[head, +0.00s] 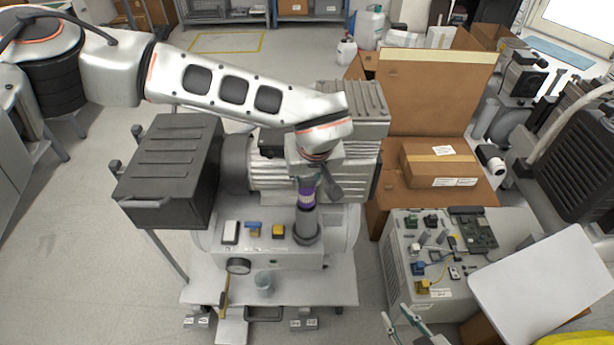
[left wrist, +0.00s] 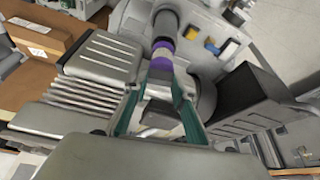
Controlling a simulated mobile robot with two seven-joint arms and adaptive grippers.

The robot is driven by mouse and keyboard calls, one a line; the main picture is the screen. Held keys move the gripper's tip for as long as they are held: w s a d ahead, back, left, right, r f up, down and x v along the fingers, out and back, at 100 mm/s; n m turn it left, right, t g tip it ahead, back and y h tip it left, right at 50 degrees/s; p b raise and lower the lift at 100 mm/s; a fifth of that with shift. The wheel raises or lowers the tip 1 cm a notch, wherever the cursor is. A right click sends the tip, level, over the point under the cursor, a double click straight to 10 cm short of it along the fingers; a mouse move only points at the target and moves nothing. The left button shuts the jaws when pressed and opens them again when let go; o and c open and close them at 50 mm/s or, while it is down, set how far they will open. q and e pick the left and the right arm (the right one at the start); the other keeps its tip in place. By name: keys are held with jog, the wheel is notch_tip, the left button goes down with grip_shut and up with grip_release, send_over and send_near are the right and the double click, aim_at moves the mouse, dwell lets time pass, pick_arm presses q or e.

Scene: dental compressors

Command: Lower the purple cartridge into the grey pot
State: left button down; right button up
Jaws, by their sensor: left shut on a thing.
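The purple cartridge (head: 307,197) is a short upright cylinder with purple bands around a paler middle. My left gripper (head: 307,180) is shut on its upper part. In the left wrist view the cartridge (left wrist: 162,50) stands out beyond the two teal-padded fingers of the same gripper (left wrist: 160,85). The grey pot (head: 306,224) is an upright cylinder with a wide dark foot, directly below the cartridge in the head view. Whether the cartridge's lower end has entered its mouth cannot be told. My right gripper (head: 396,314) shows at the bottom edge, fingers apart and empty.
The large compressor's dark ribbed housing (head: 172,160) stands left of the pot. A gauge (head: 239,265) and a small grey cup (head: 264,284) are in front. Cardboard boxes (head: 445,164) and a bench with small parts (head: 400,268) are at right.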

aim_at(308, 193)
pick_arm(q)
jog(key=shift+p, duration=0.35)
pick_arm(e)
jog(key=shift+w+r, duration=0.25)
jog(key=shift+r, duration=0.35)
dwell(1.0)
pick_arm(q)
jog(key=shift+f, duration=0.25)
pick_arm(e)
jog(key=shift+f, duration=0.15)
dwell(0.3)
pick_arm(q)
jog(key=shift+f, duration=0.35)
pick_arm(e)
jog(key=shift+s+f, duration=0.1)
jog(key=shift+f, duration=0.05)
